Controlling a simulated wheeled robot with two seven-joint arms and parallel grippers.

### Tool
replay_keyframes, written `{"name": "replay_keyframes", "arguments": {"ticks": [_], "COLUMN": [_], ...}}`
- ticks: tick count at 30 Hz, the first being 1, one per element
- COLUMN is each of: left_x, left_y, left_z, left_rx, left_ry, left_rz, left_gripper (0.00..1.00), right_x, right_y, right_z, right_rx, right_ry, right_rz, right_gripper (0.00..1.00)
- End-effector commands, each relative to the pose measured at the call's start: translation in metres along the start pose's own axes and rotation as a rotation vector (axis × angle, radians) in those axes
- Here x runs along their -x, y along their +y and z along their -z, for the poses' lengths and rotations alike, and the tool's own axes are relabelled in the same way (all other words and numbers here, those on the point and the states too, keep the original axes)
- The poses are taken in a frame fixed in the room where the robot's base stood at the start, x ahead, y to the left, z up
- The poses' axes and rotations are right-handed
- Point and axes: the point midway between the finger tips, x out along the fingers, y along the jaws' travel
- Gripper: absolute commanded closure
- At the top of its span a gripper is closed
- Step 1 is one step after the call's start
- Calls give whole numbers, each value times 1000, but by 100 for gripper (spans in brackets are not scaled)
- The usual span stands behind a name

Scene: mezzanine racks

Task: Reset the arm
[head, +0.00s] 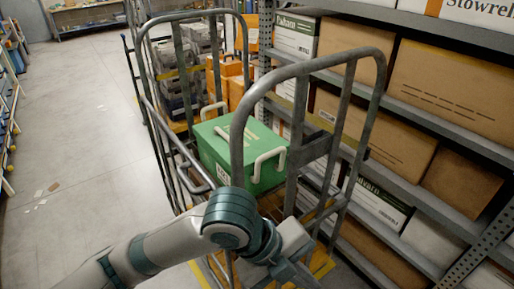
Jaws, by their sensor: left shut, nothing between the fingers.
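My left arm comes in from the bottom left and reaches to the near end of a metal cart. My left gripper (297,275) is at the bottom of the head view, pointing down and to the right, in front of the cart's near end. It is shut and holds nothing. Its fingertips are close to the lower picture edge. My right arm and gripper are not in view.
A grey tubular cart (369,100) holds a green case (222,160) with pale handles. Behind it are orange crates (232,68) and grey bins. A rack (440,120) with cardboard boxes (450,88) stands close on the right. The floor (80,130) at left is open.

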Motion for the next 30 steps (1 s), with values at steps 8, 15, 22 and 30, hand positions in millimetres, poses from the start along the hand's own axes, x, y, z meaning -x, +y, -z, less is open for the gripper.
{"name": "replay_keyframes", "arguments": {"ticks": [8, 15, 22, 30], "left_x": [-17, -29, -41, -49], "left_y": [10, 46, 113, 229], "left_z": [-21, -53, -81, -94], "left_rx": [477, 915, 1345, 1830], "left_ry": [4, -29, -108, -283], "left_rz": [184, 300, 374, 430], "left_gripper": [100, 100, 100, 100], "right_x": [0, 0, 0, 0], "right_y": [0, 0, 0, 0], "right_z": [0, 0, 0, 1], "right_rx": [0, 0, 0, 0], "right_ry": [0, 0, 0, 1], "right_rz": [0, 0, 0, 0], "right_gripper": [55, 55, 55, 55]}}
